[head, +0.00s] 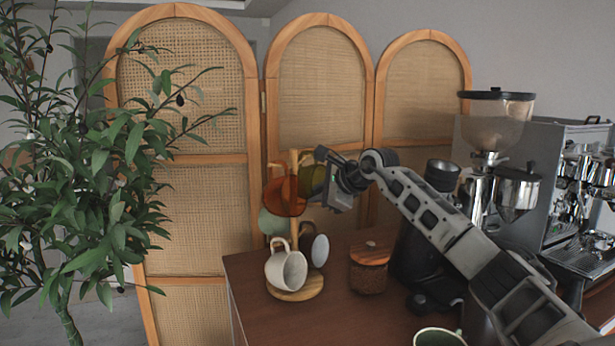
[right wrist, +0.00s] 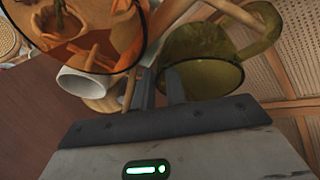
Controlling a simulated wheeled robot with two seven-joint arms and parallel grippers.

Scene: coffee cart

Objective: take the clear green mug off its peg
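The clear green mug (head: 312,178) is at the upper right of the wooden mug tree (head: 295,240), tilted. In the right wrist view the mug (right wrist: 215,75) shows large at upper right, with its open rim facing down. My right gripper (head: 326,172) is at the mug. In the wrist view its two fingers (right wrist: 160,88) have a narrow gap and sit at the left edge of the mug's rim, the right finger overlapping the mug. Whether they press on the wall is unclear. The mug's hold on its peg is hidden. My left gripper is not in view.
A clear orange mug (head: 285,196) hangs just left of the green one, also in the wrist view (right wrist: 95,35). A white mug (head: 287,268) hangs lower. A lidded jar (head: 369,268) stands right of the tree, and a coffee grinder (head: 493,130) further right.

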